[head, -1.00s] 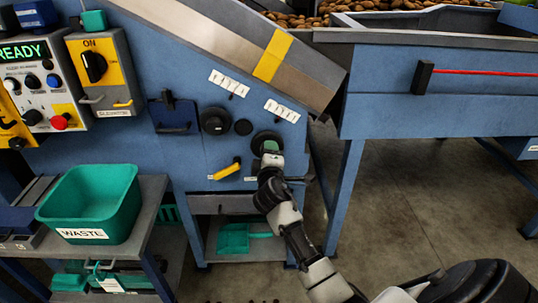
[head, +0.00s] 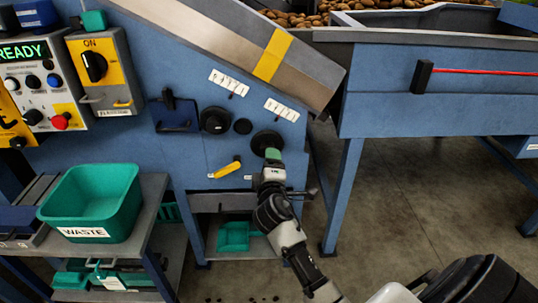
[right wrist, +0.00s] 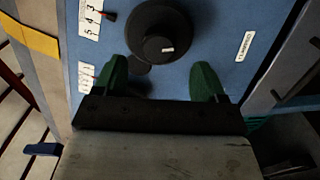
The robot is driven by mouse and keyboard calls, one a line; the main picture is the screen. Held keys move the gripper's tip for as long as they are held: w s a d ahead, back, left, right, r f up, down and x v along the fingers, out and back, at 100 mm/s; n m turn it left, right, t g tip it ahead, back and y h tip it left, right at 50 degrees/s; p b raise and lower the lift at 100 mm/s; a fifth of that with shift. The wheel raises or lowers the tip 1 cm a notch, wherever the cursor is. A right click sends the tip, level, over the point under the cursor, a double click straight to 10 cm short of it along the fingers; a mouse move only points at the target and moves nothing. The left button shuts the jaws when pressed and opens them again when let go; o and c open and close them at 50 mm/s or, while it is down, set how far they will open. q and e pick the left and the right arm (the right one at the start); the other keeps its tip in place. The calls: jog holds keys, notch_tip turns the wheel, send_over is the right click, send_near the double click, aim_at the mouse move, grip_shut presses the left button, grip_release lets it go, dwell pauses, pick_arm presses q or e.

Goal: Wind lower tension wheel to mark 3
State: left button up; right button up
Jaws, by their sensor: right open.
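The lower tension wheel (head: 267,142) is a dark round knob on the blue panel, below the right-hand number scale (head: 282,110). In the right wrist view the wheel (right wrist: 158,30) shows a white mark on its hub. A scale with a small pointer (right wrist: 110,16) is beside it; I cannot tell the exact reading. My right gripper (head: 273,155) is just below the wheel in the head view. Its green fingers (right wrist: 160,80) are open and apart, with the wheel beyond their tips, not between them. My left gripper is out of view.
Another dark wheel (head: 214,120) and a small disc (head: 242,126) are left of the lower wheel. A yellow handle (head: 227,168) sticks out below. A green waste bin (head: 92,203) stands on a shelf at left. Open floor lies to the right.

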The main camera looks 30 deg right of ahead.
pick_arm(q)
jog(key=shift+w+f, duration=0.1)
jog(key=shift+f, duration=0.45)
pick_arm(e)
jog(key=v, duration=0.5)
jog(key=shift+s+a, duration=0.1)
jog(key=shift+s, duration=0.05)
